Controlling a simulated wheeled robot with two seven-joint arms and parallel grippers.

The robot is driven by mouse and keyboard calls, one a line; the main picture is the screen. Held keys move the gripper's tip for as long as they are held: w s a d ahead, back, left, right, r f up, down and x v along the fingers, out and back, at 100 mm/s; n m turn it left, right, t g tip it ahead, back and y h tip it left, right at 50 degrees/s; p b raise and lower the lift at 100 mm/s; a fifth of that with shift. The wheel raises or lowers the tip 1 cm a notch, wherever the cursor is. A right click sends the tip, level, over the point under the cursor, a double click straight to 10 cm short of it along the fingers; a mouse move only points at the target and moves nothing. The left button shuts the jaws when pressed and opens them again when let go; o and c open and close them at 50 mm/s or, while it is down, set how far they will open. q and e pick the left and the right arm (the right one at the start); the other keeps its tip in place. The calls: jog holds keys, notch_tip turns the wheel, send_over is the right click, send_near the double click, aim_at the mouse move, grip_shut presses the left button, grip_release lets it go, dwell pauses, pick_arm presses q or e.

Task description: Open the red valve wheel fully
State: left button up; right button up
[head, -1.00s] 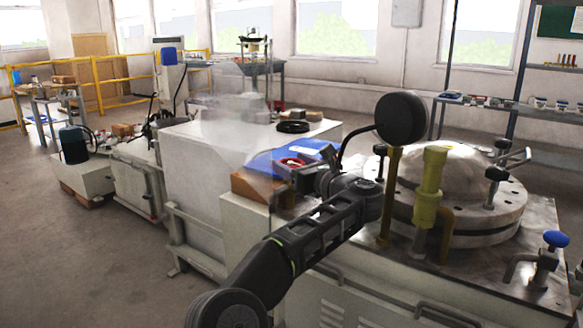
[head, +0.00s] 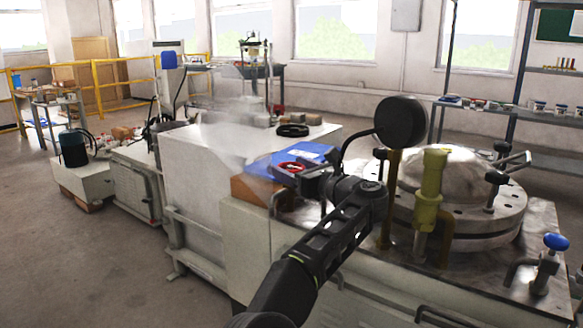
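A small red wheel (head: 293,166) shows beside the blue surface at the middle of the head view. I take it to be the red valve wheel. The wheel's lower part is hidden by the gripper.
A blue panel (head: 312,152) lies behind the wheel, with a black ring (head: 292,130) beyond. To the right stand a round pressure gauge (head: 401,121), a yellow-green vertical pipe (head: 430,190), a domed metal vessel (head: 450,170) and a blue-handled valve (head: 556,241). Open floor lies at left.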

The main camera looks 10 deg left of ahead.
pick_arm(q)
jog(key=shift+o, duration=1.3)
jog(key=shift+d, duration=0.1)
jog(key=shift+s+d+f+b, duration=0.1)
jog(key=shift+s+d+b, duration=0.15)
jog(key=shift+b, duration=0.3)
jog(key=b+v, duration=0.4)
jog(key=v, duration=0.3)
